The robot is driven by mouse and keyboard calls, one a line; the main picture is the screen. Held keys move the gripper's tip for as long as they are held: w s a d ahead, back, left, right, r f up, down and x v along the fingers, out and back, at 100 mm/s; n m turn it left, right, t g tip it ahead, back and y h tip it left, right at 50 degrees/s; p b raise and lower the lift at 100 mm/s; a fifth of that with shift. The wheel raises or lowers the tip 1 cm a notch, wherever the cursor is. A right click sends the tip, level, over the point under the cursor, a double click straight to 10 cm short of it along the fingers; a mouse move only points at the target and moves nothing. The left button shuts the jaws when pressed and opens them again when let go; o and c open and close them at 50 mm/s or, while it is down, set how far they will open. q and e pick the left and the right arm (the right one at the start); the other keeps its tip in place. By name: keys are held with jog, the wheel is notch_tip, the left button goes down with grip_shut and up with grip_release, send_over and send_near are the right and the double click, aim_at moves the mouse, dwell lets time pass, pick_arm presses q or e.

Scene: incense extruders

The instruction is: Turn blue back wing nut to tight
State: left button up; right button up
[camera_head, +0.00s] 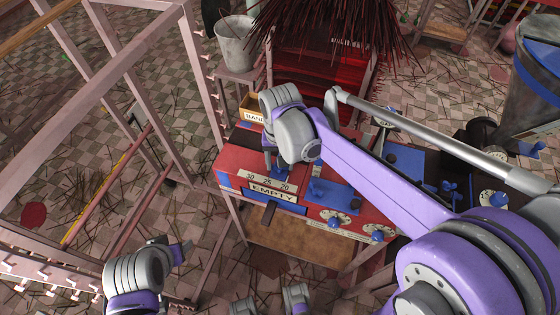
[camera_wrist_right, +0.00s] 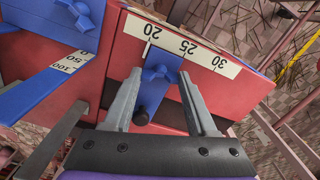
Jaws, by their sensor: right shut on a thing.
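A blue wing nut (camera_wrist_right: 158,76) sits on a blue strip beside a white scale marked 20, 25 and 30 in the right wrist view. My right gripper (camera_wrist_right: 161,78) has one finger on each side of this nut, with the tips at its wings, and is shut on it. In the head view my right gripper (camera_head: 270,158) reaches down to the red machine (camera_head: 243,160) behind the scale (camera_head: 268,179), and hides the nut. My left gripper (camera_head: 182,250) is at the lower left, away from the machine; its fingers are not clear.
Another blue wing nut (camera_wrist_right: 84,14) stands on a blue plate at the wrist view's upper left. A blue EMPTY label (camera_head: 273,193) is on the machine's front. A pink metal frame (camera_head: 190,70) stands at left, a bucket (camera_head: 236,43) behind. Incense sticks litter the tiled floor.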

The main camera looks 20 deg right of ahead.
jog(key=shift+m, duration=0.6)
jog(key=o, duration=1.4)
jog(key=shift+c, duration=0.2)
jog(key=shift+r, duration=0.1)
notch_tip(320, 180, up, 11)
jog(key=p, duration=0.1)
jog(key=shift+f, duration=0.2)
